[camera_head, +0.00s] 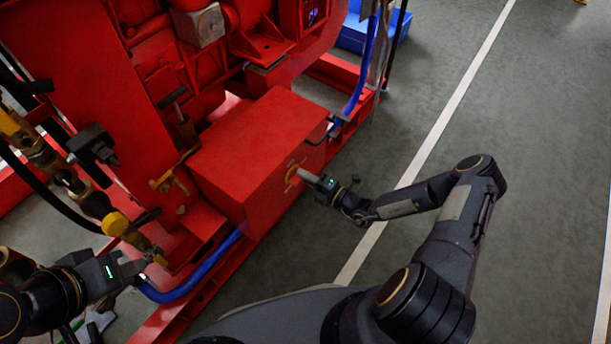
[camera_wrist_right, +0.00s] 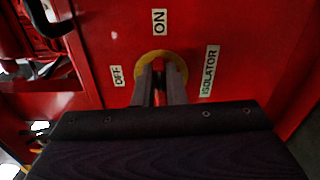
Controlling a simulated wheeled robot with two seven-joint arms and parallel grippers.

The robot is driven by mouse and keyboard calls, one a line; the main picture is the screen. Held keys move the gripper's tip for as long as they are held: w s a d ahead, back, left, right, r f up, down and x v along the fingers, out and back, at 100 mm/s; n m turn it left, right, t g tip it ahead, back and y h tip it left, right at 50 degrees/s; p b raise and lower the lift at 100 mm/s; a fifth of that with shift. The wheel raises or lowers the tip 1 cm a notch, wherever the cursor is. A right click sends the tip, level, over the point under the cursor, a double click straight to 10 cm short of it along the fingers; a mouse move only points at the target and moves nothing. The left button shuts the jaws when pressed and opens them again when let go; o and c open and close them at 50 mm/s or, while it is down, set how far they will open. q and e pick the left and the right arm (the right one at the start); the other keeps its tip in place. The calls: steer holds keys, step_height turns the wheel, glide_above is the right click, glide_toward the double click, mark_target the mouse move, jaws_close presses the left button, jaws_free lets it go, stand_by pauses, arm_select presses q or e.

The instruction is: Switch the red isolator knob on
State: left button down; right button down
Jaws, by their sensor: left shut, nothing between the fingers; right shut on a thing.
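The red isolator knob (camera_wrist_right: 158,72) sits on a round yellow plate (camera_wrist_right: 178,57) on the red box (camera_head: 257,138). My right gripper (camera_head: 301,175) is shut on the knob, with one finger on each side of it, also seen in the right wrist view (camera_wrist_right: 160,82). The fingers hide most of the knob. The visible sliver runs roughly up the picture, towards the ON label (camera_wrist_right: 159,22). The OFF label (camera_wrist_right: 117,76) is to the left and the ISOLATOR label (camera_wrist_right: 209,71) to the right. My left gripper (camera_head: 150,261) is shut and empty, left of the box.
Yellow and brass pipe fittings (camera_head: 62,172) and black hoses stand close to my left arm. A blue hose (camera_head: 192,281) runs low beside the box. A blue crate (camera_head: 352,36) stands at the back. The grey floor (camera_head: 545,110) on the right is clear, with a white line.

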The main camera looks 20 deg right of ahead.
steer(key=shift+f+m, duration=0.1)
steer(key=shift+m, duration=0.3)
steer(key=c, duration=1.5)
jaws_free()
steer(key=p+v, duration=0.1)
steer(key=v, duration=0.7)
steer(key=shift+p, duration=0.35)
